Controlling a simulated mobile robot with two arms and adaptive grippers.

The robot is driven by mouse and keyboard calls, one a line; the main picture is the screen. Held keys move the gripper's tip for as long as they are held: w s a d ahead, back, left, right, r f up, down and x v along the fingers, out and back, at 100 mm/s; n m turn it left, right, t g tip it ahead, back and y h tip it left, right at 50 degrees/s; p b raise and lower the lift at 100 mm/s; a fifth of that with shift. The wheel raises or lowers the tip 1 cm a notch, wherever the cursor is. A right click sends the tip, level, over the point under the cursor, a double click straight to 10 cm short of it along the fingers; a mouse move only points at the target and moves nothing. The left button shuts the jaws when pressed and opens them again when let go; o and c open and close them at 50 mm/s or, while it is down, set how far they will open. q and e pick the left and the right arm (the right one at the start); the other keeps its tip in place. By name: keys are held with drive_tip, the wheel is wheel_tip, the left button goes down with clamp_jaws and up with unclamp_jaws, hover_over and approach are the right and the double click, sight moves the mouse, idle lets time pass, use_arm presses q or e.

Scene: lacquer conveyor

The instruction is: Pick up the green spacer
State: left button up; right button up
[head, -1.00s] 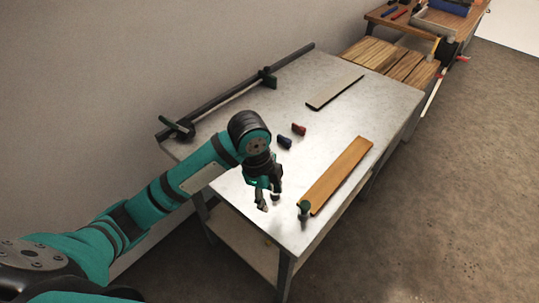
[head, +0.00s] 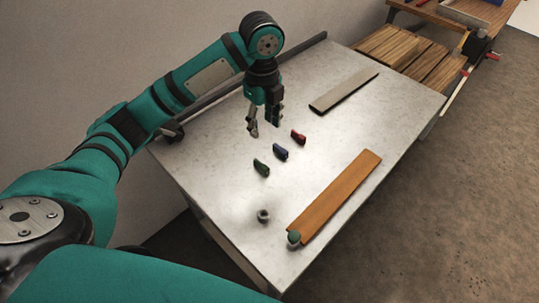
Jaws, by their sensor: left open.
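The green spacer (head: 261,167) lies on the grey table top, nearest of a slanting row of three small blocks. A blue spacer (head: 281,152) and a red spacer (head: 298,137) lie behind it to the right. My left gripper (head: 264,129) points down with its fingers apart and nothing between them. In the picture it is just above and behind the green spacer, apart from it, and left of the red one. My right gripper is not in view.
A brown wooden board (head: 335,201) lies at the table's right side, with a green-topped piece (head: 294,237) at its near end. A small dark ring-like part (head: 263,215) stands nearby. A grey board (head: 344,91) lies farther back. Slatted wood (head: 407,50) adjoins the table.

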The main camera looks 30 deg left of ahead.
use_arm(q)
drive_tip(key=p, duration=0.1)
hover_over(262, 165)
drive_tip(key=f, duration=0.7)
drive_tip(key=shift+s+d+f, duration=0.1)
drive_tip(key=shift+d+f, duration=0.1)
drive_tip(key=shift+f, duration=0.05)
wheel_tip(262, 165, down, 4)
drive_tip(key=shift+f+p, duration=0.15)
drive_tip(key=shift+p, duration=0.3)
drive_tip(key=shift+f, duration=0.25)
drive_tip(key=f, duration=0.1)
drive_tip(key=f+p, duration=0.1)
drive_tip(key=f, duration=0.1)
drive_tip(key=shift+a+f, duration=0.2)
drive_tip(key=shift+f, duration=0.7)
drive_tip(key=c, duration=0.8)
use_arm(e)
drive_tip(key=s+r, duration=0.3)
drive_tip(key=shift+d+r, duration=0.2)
